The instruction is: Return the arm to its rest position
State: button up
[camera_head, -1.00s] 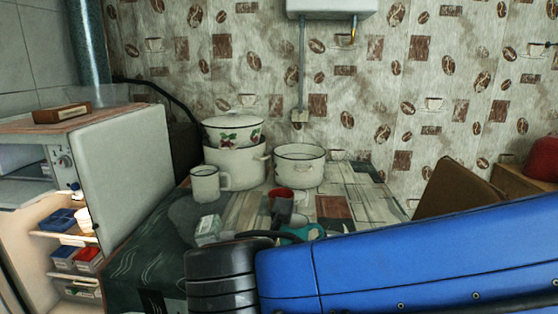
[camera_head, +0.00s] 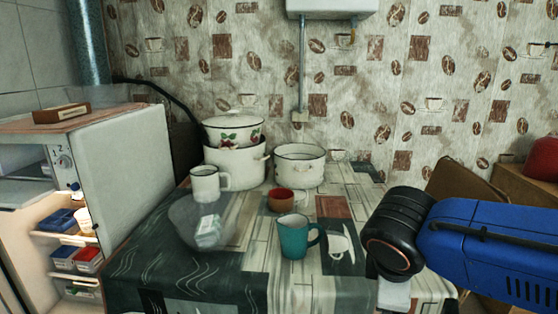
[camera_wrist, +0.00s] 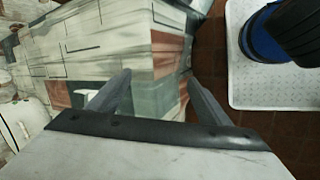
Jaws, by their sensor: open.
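My blue arm with a black joint reaches in from the right of the head view, over the table's right side. My gripper (camera_wrist: 158,77) shows in the wrist view with its two grey fingers apart and nothing between them. It points down over the edge of the patterned table (camera_wrist: 110,45), with brown floor beyond. In the head view the gripper's fingers are not visible; the table (camera_head: 215,270) is below and left of the arm.
A teal mug (camera_head: 294,238) stands nearest the arm, left of it. Behind are a reddish cup (camera_head: 281,202), a white mug (camera_head: 205,184), a white pot (camera_head: 300,168) and stacked pots (camera_head: 235,166). A glass bowl (camera_head: 185,222) holds a small box. An open fridge (camera_head: 125,165) stands left.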

jog(key=s+d+f+m+y, duration=0.2)
jog(key=d+m, duration=0.5)
jog(key=m, duration=0.7)
jog(key=s+f, duration=0.1)
jog(key=s, duration=0.1)
jog(key=shift+s+f+y, duration=0.35)
jog(key=shift+s+y, duration=0.05)
